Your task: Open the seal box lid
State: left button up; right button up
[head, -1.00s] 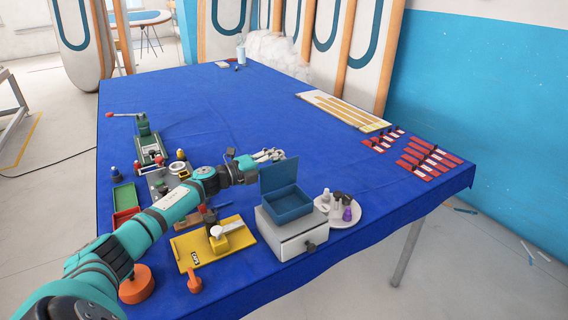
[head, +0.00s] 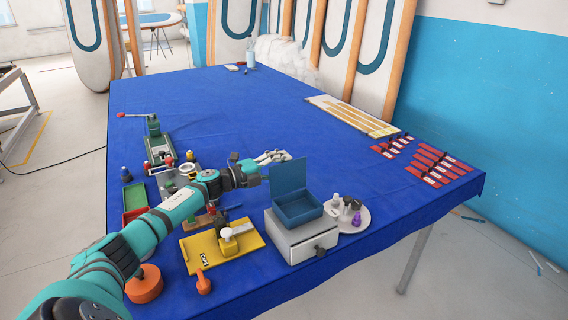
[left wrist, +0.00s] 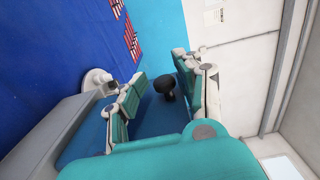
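The seal box (head: 298,212) is a blue open-topped box on a white drawer unit (head: 300,243) at the table's near right. Its blue lid (head: 288,178) stands upright at the back edge, so the box is open and looks empty. My left gripper (head: 275,157) is just behind the lid's top edge; the lid hides part of it. In the left wrist view my left gripper (left wrist: 160,85) has its fingers spread apart. A blue panel and a dark round knob (left wrist: 165,86) show between them; I cannot tell whether they touch. My right gripper is in no view.
A white plate (head: 352,222) with small bottles stands right of the drawer unit. A yellow board (head: 222,246), an orange disc (head: 145,284) and green and red trays (head: 134,197) lie under or near my left arm. Red strips (head: 436,165) lie at the right edge. The table's middle is clear.

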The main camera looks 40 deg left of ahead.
pick_arm(q)
jog(key=shift+o, duration=0.4)
jog(key=shift+r, duration=0.1)
jog(key=shift+w+d, duration=0.25)
jog(key=shift+d, duration=0.1)
jog(key=v, duration=1.2)
jog(key=shift+a, duration=0.2)
